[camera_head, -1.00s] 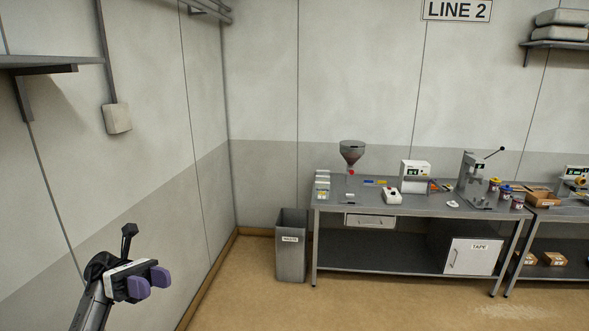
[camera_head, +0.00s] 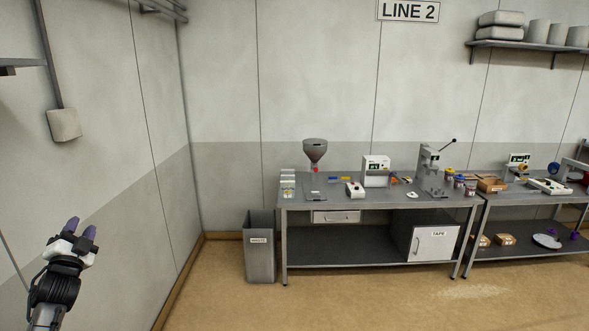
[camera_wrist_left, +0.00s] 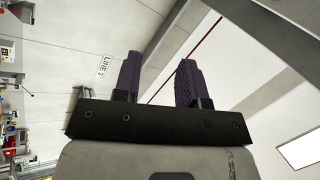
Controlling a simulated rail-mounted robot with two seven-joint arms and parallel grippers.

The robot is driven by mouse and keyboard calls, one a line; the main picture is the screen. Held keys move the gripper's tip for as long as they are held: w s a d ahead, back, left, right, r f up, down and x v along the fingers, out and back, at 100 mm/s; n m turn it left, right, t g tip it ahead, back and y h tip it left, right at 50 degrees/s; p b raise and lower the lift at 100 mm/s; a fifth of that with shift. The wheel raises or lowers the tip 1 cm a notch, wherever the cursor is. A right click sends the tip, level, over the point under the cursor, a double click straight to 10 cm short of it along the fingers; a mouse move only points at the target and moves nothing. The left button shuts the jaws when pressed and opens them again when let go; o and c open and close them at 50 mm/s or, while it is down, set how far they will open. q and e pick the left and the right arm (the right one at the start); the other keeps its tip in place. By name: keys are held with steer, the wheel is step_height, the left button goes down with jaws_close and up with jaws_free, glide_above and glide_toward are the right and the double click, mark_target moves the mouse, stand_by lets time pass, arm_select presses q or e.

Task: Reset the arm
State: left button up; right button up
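My left gripper (camera_head: 80,231) is at the lower left of the head view, raised in front of the left wall. Its two purple fingers point up and stand apart with nothing between them. In the left wrist view the left gripper (camera_wrist_left: 158,82) also shows its fingers apart and empty, with the wall and ceiling behind. My right gripper is in neither view.
A workbench (camera_head: 375,203) stands against the back wall with a hopper (camera_head: 315,152), devices and small parts on it. A waste bin (camera_head: 259,262) stands left of it. A second bench (camera_head: 530,197) adjoins at right. The floor in front is clear.

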arm_select(q)
steer(key=s+a+f+n+g+y, duration=0.1)
steer(key=s+a+f+n+g, duration=0.15)
steer(key=f+n+g, duration=0.35)
steer(key=s+a+f+n+g+y, duration=0.1)
steer(key=a+f+n+g, duration=0.25)
steer(key=f+g, duration=0.35)
steer(key=s+d+f+m+g+h, duration=0.1)
steer(key=s+d+f+g+h, duration=0.4)
steer(key=s+d+f, duration=1.95)
steer(key=s+d+f+m+h, duration=0.15)
steer(key=s+d+f, duration=0.35)
steer(key=s+d, duration=0.55)
steer(key=s+d+r+h+p, duration=0.1)
steer(key=s+d+r+p, duration=0.1)
steer(key=s+r, duration=0.2)
steer(key=s+d+r+h+p, duration=0.1)
steer(key=s+r, duration=0.3)
steer(key=s, duration=0.7)
steer(key=shift+d+r+p, duration=0.35)
steer(key=shift+d+p, duration=0.35)
